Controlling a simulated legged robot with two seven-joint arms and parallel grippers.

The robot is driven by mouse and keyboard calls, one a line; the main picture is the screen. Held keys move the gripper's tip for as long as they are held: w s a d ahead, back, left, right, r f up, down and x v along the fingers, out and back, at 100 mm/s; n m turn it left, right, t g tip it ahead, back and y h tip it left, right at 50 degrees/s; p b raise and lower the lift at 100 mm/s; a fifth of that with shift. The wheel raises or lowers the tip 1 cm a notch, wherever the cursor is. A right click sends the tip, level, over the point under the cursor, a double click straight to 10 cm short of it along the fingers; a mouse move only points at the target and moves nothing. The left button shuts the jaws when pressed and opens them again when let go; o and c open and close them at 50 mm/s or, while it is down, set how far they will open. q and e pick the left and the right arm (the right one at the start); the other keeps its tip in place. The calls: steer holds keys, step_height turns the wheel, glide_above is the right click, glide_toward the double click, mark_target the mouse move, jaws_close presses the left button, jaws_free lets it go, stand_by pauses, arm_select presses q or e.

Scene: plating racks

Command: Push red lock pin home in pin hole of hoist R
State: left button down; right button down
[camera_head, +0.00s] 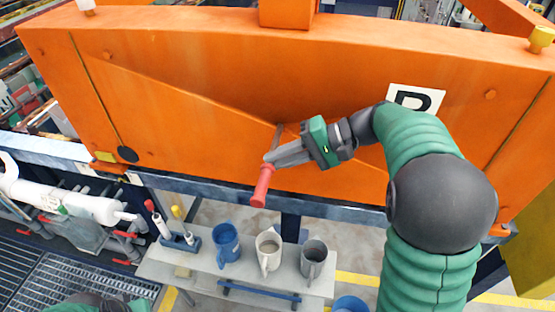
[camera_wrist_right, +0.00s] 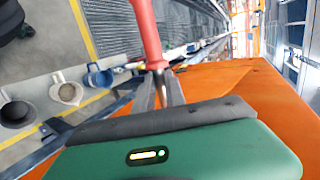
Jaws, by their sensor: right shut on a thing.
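The orange hoist R (camera_head: 200,90) spans the head view, with a white plate lettered R (camera_head: 415,98) partly covered by my right arm. My right gripper (camera_head: 270,160) is shut on the red lock pin (camera_head: 262,186), in front of the hoist's lower face. The pin's red handle tilts down and slightly left from the fingertips. In the wrist view the red handle (camera_wrist_right: 147,35) rises from between the closed fingers (camera_wrist_right: 160,88). I cannot make out the pin hole or whether the pin touches it. My left gripper is not in view.
Below the hoist a grey bench (camera_head: 205,278) carries a blue mug (camera_head: 227,243), a white mug (camera_head: 268,250), a grey mug (camera_head: 313,258) and a small tool holder (camera_head: 180,240). A blue-grey rail (camera_head: 345,209) runs along the hoist's lower edge. White piping (camera_head: 75,206) stands at left.

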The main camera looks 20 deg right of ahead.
mark_target(278, 144)
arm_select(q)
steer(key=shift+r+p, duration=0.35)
arm_select(e)
steer(key=shift+w+d, duration=0.5)
steer(key=shift+w, duration=0.2)
steer(key=shift+w+d, duration=0.45)
steer(key=shift+w, duration=0.2)
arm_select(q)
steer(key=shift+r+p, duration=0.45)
arm_select(e)
steer(key=shift+w+d, duration=0.75)
steer(key=shift+w, duration=0.3)
